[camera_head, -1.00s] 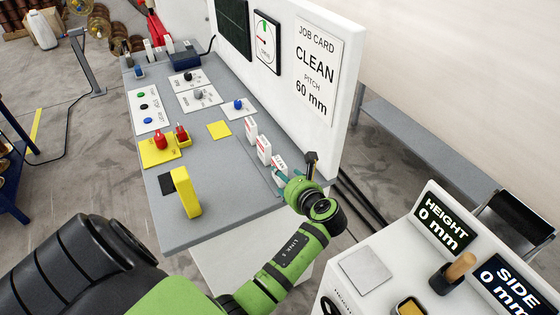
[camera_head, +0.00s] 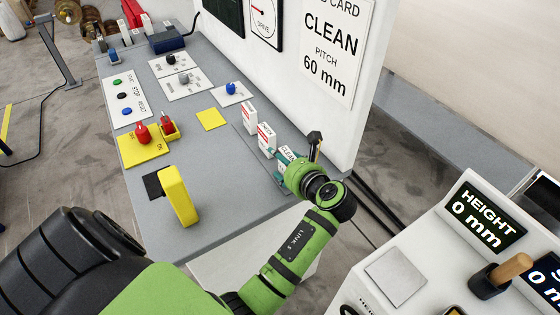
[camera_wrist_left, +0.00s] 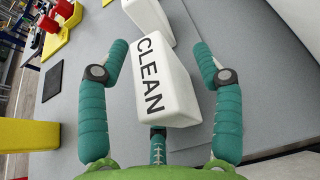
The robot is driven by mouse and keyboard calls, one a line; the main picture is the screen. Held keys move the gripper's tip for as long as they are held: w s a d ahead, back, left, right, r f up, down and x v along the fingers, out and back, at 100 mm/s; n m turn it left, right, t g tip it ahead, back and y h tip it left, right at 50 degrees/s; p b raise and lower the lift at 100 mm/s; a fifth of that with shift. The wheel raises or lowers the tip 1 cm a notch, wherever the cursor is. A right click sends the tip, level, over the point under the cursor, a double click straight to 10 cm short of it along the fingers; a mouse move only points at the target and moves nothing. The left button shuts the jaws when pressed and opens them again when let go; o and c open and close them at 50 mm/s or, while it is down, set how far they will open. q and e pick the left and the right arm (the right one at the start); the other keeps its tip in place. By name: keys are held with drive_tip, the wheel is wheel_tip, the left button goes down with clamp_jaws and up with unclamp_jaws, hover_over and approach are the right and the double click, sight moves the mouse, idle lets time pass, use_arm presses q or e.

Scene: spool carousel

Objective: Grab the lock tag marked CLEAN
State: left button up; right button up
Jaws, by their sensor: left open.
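The lock tag marked CLEAN (camera_head: 286,153) is a white block with black letters, last in a row of tags on the grey bench. In the left wrist view the CLEAN tag (camera_wrist_left: 163,88) lies between the teal fingers of my left gripper (camera_wrist_left: 160,52). The fingers stand open on either side of it, with visible gaps. In the head view my left gripper (camera_head: 292,166) is at that tag, mostly hidden by its green wrist. My right gripper is not in view.
Two other white tags (camera_head: 249,117) (camera_head: 266,139) stand close by in the row. A white panel with the job card (camera_head: 330,45) rises just behind. A yellow upright block (camera_head: 178,195) and red switches (camera_head: 142,133) are on the bench to the left.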

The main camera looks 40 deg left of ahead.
use_arm(q)
drive_tip(key=shift+d, duration=0.1)
drive_tip(key=shift+s+d+r, duration=0.1)
drive_tip(key=shift+d+r, duration=0.05)
drive_tip(key=shift+d, duration=0.05)
drive_tip(key=shift+s+d+r, duration=0.1)
drive_tip(key=shift+d, duration=0.1)
drive_tip(key=c, duration=1.2)
drive_tip(key=shift+a, duration=0.1)
drive_tip(key=shift+c, duration=0.2)
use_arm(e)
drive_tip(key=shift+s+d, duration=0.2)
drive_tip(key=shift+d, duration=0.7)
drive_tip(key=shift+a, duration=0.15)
